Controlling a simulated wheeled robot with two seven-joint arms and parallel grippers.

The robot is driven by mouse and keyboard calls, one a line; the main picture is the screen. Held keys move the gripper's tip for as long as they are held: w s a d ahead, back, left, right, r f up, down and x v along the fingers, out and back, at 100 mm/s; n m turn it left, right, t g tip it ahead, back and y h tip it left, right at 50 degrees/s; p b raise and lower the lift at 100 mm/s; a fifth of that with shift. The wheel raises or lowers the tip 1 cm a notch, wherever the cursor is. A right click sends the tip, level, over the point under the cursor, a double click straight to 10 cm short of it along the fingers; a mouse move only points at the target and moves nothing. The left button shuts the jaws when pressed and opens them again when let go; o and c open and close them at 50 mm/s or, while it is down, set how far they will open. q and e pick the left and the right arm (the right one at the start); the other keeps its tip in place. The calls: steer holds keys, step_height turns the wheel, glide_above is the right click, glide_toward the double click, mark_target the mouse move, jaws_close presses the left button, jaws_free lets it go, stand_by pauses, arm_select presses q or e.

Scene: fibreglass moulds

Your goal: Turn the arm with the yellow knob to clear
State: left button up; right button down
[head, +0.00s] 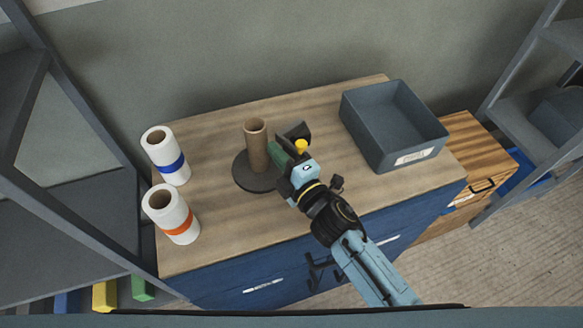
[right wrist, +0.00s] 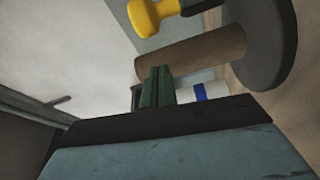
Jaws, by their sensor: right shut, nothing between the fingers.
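The yellow knob (head: 300,146) stands on a dark arm (head: 292,131) just right of an upright cardboard tube (head: 256,145) on a round dark base (head: 250,181). My right gripper (head: 276,153) reaches in from the lower right and partly hides the dark arm. Its green fingers are shut and empty, close beside the tube. In the right wrist view the closed fingertips (right wrist: 157,87) point at the tube (right wrist: 195,52), and the yellow knob (right wrist: 142,18) shows at the top. I cannot tell whether the fingers touch the arm. My left gripper is not in view.
Two white rolls, with a blue band (head: 171,166) and an orange band (head: 179,231), stand on the left of the wooden top (head: 215,240). A grey bin (head: 372,133) sits at the back right. Shelf racks flank both sides.

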steer(key=shift+w+d+f, duration=0.1)
steer(key=shift+w+d, duration=0.05)
steer(key=shift+d, duration=0.5)
steer(key=shift+w+d+f, duration=0.1)
steer(key=shift+d+f, duration=0.05)
steer(key=shift+d, duration=0.5)
steer(key=shift+w+d+f, duration=0.1)
steer(key=shift+w+d, duration=0.05)
steer(key=shift+d, duration=0.5)
steer(key=shift+d+p, duration=0.15)
steer(key=shift+p, duration=0.2)
steer(key=shift+w+d+n+g+y+p, duration=0.1)
steer(key=shift+d+n+g+y, duration=0.4)
steer(key=shift+d, duration=0.45)
steer(key=shift+w+d+n+g+y+p, duration=0.15)
steer(key=shift+d+n+g+y, duration=0.3)
steer(key=shift+d, duration=0.55)
steer(key=shift+w+d+n+g+y+p, duration=0.1)
steer(key=shift+d+n+g+y, duration=0.3)
steer(key=shift+d+y, duration=0.4)
steer(key=shift+d, duration=0.1)
glide_toward(297, 153)
steer(key=s+d+r, duration=0.2)
steer(key=d+r, duration=0.2)
steer(key=shift+s+d+b, duration=0.2)
steer(key=shift+d+b, duration=0.1)
steer(key=shift+d, duration=0.05)
